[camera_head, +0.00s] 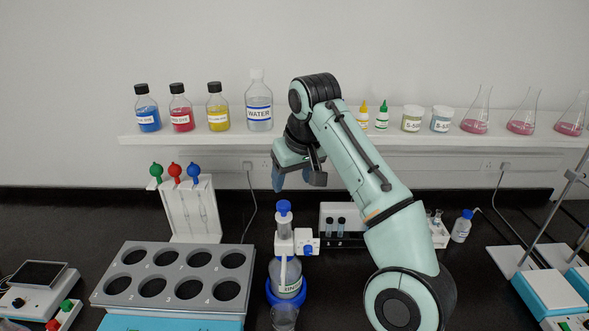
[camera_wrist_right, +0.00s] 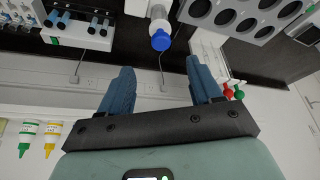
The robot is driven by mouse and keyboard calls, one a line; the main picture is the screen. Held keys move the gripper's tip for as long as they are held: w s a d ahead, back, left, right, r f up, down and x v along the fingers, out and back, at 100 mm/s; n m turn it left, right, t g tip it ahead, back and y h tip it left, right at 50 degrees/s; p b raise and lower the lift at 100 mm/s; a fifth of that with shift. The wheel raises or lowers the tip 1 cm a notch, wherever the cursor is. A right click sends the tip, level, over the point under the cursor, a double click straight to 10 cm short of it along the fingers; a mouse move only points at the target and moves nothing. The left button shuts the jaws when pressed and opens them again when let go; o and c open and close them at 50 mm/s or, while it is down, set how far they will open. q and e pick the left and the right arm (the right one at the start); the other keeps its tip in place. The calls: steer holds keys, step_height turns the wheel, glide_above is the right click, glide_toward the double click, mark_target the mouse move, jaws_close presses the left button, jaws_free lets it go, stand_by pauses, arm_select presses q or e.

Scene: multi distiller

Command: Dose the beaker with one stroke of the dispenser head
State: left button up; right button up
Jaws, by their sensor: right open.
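The dispenser (camera_head: 287,277) is a bottle with a blue-topped pump head (camera_head: 284,207), standing in a blue ring at the front centre. In the right wrist view, the blue head (camera_wrist_right: 161,40) shows beyond the gap between the fingers. A clear beaker (camera_head: 284,318) stands in front of the bottle, cut by the lower picture edge. My right gripper (camera_head: 297,182) is open and empty, with blue finger pads. It is above and behind the dispenser head, apart from it; the pads also show in the right wrist view (camera_wrist_right: 159,70). My left gripper is not in view.
A grey rack (camera_head: 178,245) with empty round holes stands left of the dispenser, and a pipette stand (camera_head: 192,230) behind it. A small vial rack (camera_head: 342,240) stands to the right. A wall shelf (camera_head: 300,137) with bottles and flasks runs behind my right arm.

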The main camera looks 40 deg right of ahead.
mark_target(285, 206)
steer(key=x, duration=0.3)
steer(key=b+x, duration=0.1)
steer(key=x, duration=0.7)
steer(key=shift+s+f+b, duration=0.2)
steer(key=shift+f+b, duration=0.1)
steer(key=shift+b, duration=0.1)
steer(key=shift+w+f, duration=0.5)
steer(key=shift+f, duration=0.05)
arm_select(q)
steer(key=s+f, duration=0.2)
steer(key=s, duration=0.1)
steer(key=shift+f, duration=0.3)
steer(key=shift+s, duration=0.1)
arm_select(e)
steer(key=shift+r, duration=0.1)
steer(key=c, duration=1)
